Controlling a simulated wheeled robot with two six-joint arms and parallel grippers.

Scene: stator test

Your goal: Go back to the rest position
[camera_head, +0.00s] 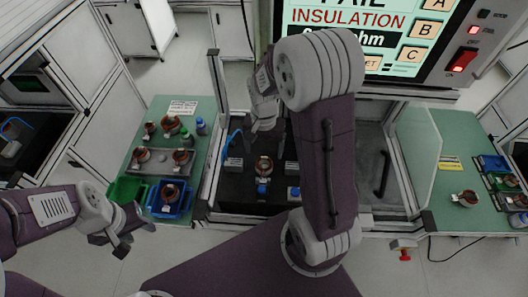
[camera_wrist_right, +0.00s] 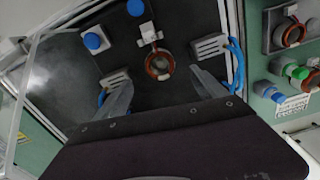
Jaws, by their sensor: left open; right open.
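My right arm reaches up over the test station in the head view, with its gripper (camera_head: 262,118) above the dark fixture bed (camera_head: 240,190). In the right wrist view my right gripper (camera_wrist_right: 163,92) is open, its two fingers apart with nothing between them. A copper stator (camera_head: 263,165) sits on the bed beyond the fingertips; it also shows in the right wrist view (camera_wrist_right: 159,65). My left gripper (camera_head: 122,236) hangs open and empty at the lower left, in front of the left green table.
The left green table (camera_head: 150,120) holds several stators, a green bin (camera_head: 127,189) and a blue bin (camera_head: 172,208). A screen (camera_head: 350,30) above the station reads "FAIL" and "INSULATION". The right green table (camera_head: 440,205) holds another stator (camera_head: 467,197). Station frame posts flank my right arm.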

